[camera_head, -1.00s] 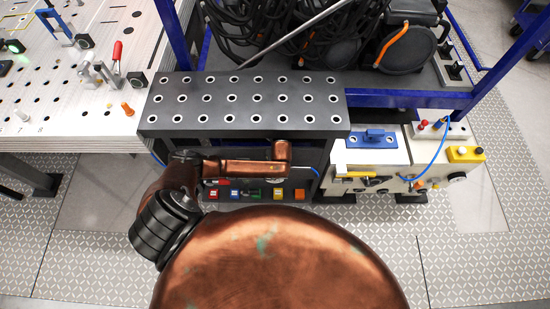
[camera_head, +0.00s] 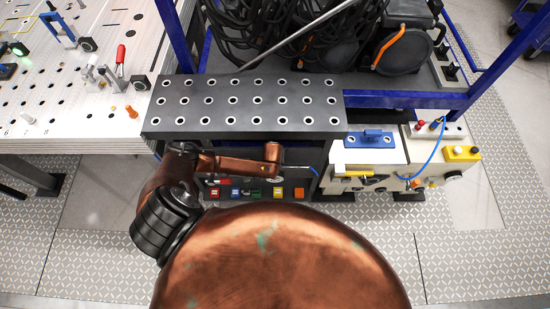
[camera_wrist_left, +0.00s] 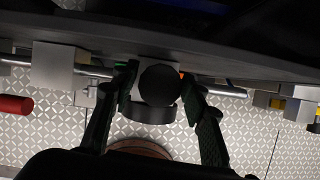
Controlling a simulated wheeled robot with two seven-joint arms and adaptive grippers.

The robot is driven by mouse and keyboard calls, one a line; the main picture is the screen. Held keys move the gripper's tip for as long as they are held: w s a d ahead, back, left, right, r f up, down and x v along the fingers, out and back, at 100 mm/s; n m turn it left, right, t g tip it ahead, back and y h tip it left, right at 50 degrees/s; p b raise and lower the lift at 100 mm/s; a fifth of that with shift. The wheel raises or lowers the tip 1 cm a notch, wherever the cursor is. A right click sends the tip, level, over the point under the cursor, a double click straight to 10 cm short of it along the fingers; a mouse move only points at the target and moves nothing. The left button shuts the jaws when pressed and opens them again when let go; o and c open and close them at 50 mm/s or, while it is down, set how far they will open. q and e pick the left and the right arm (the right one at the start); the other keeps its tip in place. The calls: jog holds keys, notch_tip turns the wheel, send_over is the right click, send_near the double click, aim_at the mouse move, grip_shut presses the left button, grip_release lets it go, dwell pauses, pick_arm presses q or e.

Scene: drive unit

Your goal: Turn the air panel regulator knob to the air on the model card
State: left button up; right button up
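In the left wrist view, a round black knob (camera_wrist_left: 158,85), apparently the regulator knob, sits in front of a pale block under a dark overhang. My left gripper (camera_wrist_left: 160,76) has its two green-padded fingers apart, one on each side of the knob. Narrow gaps seem to show between pads and knob; contact cannot be told for sure. A dark ring (camera_wrist_left: 148,114) lies just below the knob. In the head view my copper left arm reaches in front of the perforated black block, and its gripper is hidden. My right gripper is not in view. I cannot make out a model card.
The perforated black block (camera_head: 243,105) overhangs the work spot. Coloured buttons (camera_head: 250,193) sit below it. A white panel (camera_head: 372,157) with a blue hose (camera_head: 440,150) stands to the right. A pegboard table (camera_head: 60,130) is at left. In the wrist view, a metal pipe (camera_wrist_left: 92,70) runs behind the fingers.

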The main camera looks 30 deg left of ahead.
pick_arm(q)
jog(key=shift+o, duration=0.9)
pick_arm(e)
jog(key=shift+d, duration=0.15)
pick_arm(q)
jog(key=shift+s+r, duration=0.1)
jog(key=shift+r, duration=0.2)
jog(key=v, duration=0.4)
jog(key=s+d, duration=0.5)
jog(key=s, duration=0.6)
jog(key=shift+d+r, duration=0.2)
jog(key=shift+d, duration=0.05)
jog(key=shift+d, duration=0.1)
